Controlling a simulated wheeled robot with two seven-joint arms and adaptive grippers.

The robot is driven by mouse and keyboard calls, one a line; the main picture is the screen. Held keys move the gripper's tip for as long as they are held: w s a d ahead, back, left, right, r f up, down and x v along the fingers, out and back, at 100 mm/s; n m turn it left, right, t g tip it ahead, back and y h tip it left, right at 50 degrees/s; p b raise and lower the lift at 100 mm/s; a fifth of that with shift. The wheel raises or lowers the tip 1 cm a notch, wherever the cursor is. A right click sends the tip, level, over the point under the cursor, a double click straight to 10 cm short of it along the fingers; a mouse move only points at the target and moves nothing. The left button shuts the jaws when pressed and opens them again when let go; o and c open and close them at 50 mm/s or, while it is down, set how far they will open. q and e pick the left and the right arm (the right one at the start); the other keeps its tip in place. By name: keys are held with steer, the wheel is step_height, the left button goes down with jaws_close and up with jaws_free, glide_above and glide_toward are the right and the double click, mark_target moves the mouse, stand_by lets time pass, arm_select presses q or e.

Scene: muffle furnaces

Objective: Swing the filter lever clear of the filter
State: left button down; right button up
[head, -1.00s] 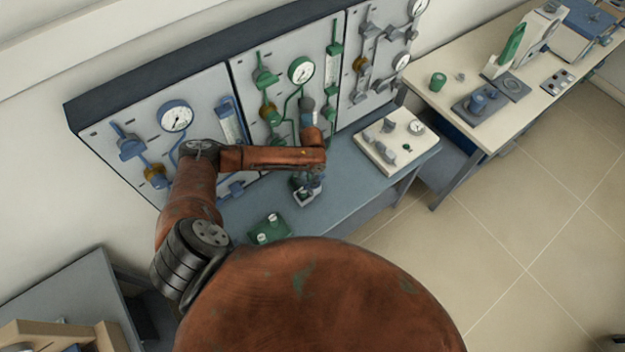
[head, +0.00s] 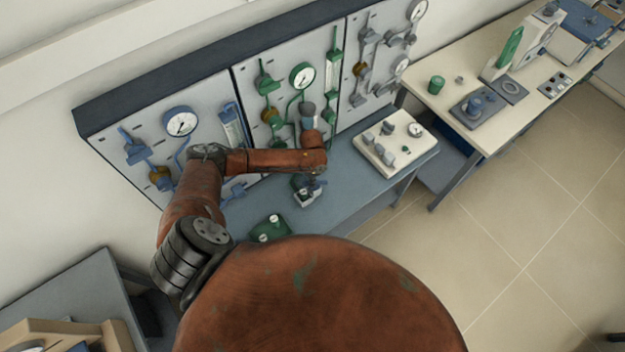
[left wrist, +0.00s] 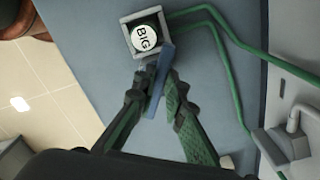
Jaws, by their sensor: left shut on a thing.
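The filter (left wrist: 145,38) is a round piece with a white face marked "BIG". It sits in a square grey frame (left wrist: 127,41) at the top of the left wrist view. The blue filter lever (left wrist: 160,78) is a flat bar whose upper end reaches the frame's lower right corner; whether they touch is unclear. My left gripper (left wrist: 157,76) is shut on the lever, one finger on each side. In the head view the left gripper (head: 311,182) is small and partly hidden by my arm, just above the grey frame (head: 306,197) on the blue-grey bench. My right gripper is out of view.
Behind the bench (head: 345,195) stands a panel with gauges (head: 181,123), valves and pipes, close to my left arm. A green block (head: 270,228) lies left of the frame; a white valve board (head: 396,140) lies right. Green tubes (left wrist: 215,30) run beside the filter.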

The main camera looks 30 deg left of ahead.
arm_select(q)
steer(key=m, duration=0.2)
steer(key=shift+w+a+m, duration=0.1)
steer(key=shift+w+m, duration=0.05)
steer(key=shift+m, duration=0.25)
steer(key=m, duration=0.2)
steer(key=shift+w+m+p, duration=0.15)
steer(key=shift+m+p, duration=0.15)
steer(key=shift+m, duration=0.1)
steer(key=m, duration=0.5)
steer(key=shift+w+m, duration=0.2)
steer(key=shift+m, duration=0.4)
steer(key=c, duration=2)
jaws_free()
steer(key=shift+r, duration=0.1)
